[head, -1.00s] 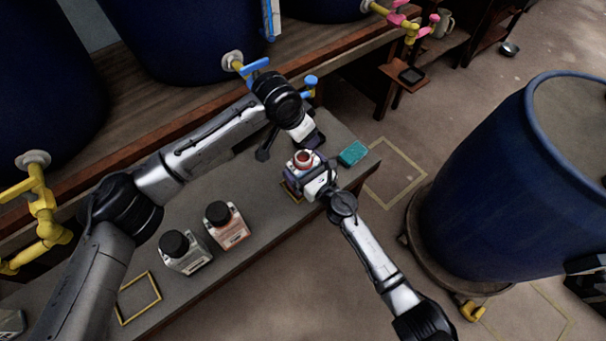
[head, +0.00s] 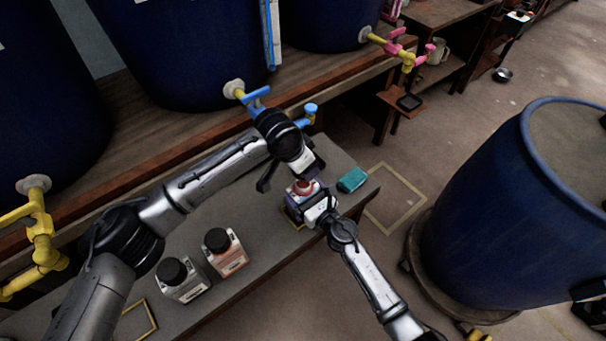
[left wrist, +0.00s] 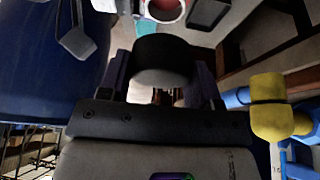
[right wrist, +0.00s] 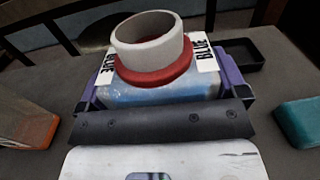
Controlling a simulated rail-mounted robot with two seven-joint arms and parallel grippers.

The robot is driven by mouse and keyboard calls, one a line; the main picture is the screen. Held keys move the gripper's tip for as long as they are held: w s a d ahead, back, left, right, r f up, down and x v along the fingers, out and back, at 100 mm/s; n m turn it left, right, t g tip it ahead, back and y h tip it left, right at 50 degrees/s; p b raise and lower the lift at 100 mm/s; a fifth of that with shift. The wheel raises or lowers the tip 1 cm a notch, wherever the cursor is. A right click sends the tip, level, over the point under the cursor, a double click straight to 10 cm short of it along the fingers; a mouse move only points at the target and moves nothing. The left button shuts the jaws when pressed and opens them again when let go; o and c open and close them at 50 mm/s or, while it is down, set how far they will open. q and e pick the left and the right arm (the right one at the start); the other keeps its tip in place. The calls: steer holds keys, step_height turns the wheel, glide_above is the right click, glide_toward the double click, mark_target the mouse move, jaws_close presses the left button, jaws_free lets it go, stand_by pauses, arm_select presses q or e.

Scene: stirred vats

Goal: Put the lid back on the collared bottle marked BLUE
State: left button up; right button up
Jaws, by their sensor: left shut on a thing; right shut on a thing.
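The collared bottle (head: 304,187) stands on the grey bench in the head view. In the right wrist view the bottle (right wrist: 150,88) has a blue body, BLUE labels, a red collar and an open white neck. My right gripper (head: 308,204) is shut on its body from the front. My left gripper (head: 292,174) is just behind and above the bottle. In the left wrist view it is shut on a black round lid (left wrist: 163,57). The bottle's red-ringed mouth (left wrist: 166,8) shows at the top edge there, apart from the lid. The lid is hidden in the head view.
Two black-capped bottles, one orange-labelled (head: 227,255) and one grey (head: 183,282), stand left on the bench. A teal sponge (head: 352,180) lies right of the bottle. A black tray (right wrist: 252,52) sits behind it. Blue-handled taps (head: 252,97) overhang the bench's back.

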mark_target(305, 182)
arm_select(q)
steer(key=shift+f, duration=1.7)
steer(key=shift+f, duration=0.2)
steer(key=shift+f, duration=0.7)
steer(key=shift+f, duration=0.65)
steer(key=o, duration=1)
steer(key=shift+a+r, duration=0.1)
steer(key=v, duration=1.2)
